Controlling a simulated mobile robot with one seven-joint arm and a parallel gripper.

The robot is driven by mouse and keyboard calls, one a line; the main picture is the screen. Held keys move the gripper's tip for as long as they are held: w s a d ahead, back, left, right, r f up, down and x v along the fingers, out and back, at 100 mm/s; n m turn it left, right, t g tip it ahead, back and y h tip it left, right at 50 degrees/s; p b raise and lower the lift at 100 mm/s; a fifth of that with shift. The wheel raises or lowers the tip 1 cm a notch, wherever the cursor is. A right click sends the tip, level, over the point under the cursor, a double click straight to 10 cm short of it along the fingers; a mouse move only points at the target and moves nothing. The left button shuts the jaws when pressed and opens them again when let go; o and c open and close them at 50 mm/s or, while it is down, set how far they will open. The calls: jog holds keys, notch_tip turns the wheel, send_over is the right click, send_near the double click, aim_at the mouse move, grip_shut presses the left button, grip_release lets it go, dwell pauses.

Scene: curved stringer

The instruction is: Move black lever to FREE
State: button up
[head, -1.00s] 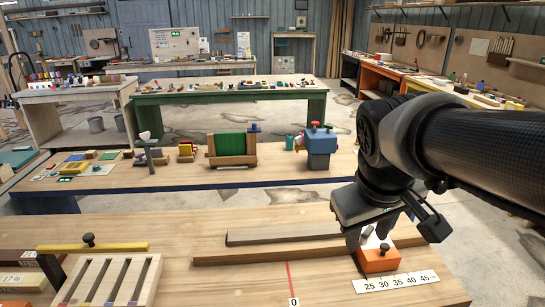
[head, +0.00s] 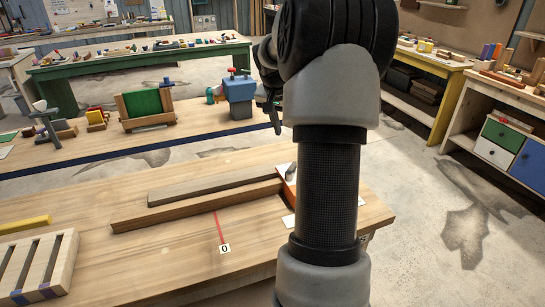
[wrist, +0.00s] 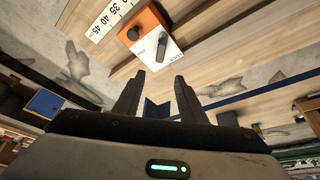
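The black lever (wrist: 161,47) sits on a white plate (wrist: 157,45) on an orange block (wrist: 148,20) in the wrist view. LOCK is printed near the plate's right edge; another small label is too blurred to read. The lever's setting is unclear. A round black knob (wrist: 133,34) stands on the block's left side. In the head view my arm hides much of the orange block (head: 286,192), and the lever (head: 291,172) shows small. My gripper (wrist: 160,77) is open and empty, its fingers apart from the lever. It is mostly hidden behind my arm in the head view.
Two wooden strips (head: 200,204) lie left of the block on the bench (head: 150,250). A scale strip (wrist: 107,17) lies beside the block. A slotted wooden rack (head: 40,262) and a yellow bar (head: 25,224) are at the left. Another bench with objects stands behind.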

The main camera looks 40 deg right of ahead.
jog(key=b+x, duration=0.1)
jog(key=x, duration=1.6)
jog(key=shift+f, duration=0.25)
grip_shut()
